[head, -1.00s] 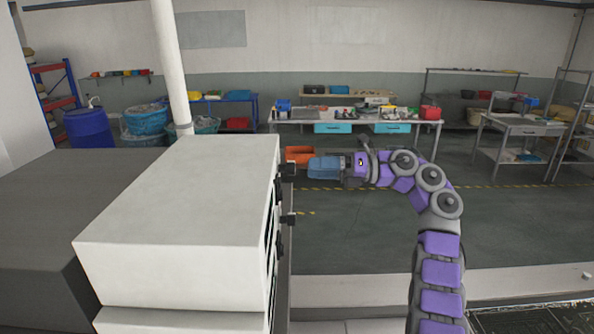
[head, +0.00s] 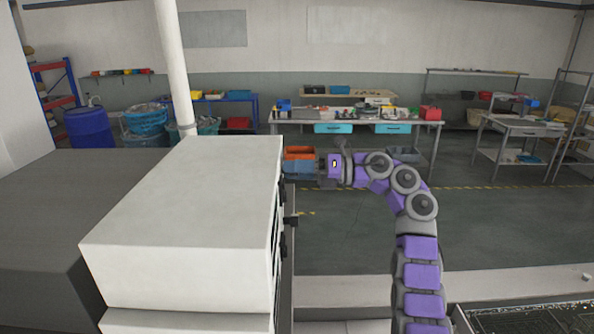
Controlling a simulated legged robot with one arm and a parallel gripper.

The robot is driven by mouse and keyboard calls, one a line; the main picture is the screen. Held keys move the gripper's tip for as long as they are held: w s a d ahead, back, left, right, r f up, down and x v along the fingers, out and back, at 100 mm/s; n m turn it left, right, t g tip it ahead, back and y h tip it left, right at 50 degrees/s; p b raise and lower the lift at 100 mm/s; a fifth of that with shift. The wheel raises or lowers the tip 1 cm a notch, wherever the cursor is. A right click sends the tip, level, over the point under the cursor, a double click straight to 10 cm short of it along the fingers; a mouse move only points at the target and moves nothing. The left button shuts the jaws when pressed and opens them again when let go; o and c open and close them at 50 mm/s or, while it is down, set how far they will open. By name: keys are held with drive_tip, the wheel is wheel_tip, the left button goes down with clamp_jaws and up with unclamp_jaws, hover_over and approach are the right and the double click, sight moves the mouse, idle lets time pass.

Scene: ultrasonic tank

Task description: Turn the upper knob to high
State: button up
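The white cabinet (head: 185,225) fills the left middle of the head view. Its control face is turned to the right and shows only edge-on. Small dark knobs stick out along that edge; one dark knob (head: 290,221) shows clearly. I cannot read any knob's setting or be sure which is the upper one.
An orange bin (head: 299,153) shows behind my gripper. A workbench (head: 355,115) with blue drawers stands at the back, with a steel table (head: 520,128) to its right. A white pipe (head: 174,70) rises behind the cabinet. The floor right of the cabinet is open.

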drive_tip(key=shift+s+a, duration=0.1)
drive_tip(key=shift+c, duration=1.4)
drive_tip(key=c, duration=0.3)
drive_tip(key=shift+f, duration=0.1)
drive_tip(key=shift+c, duration=0.2)
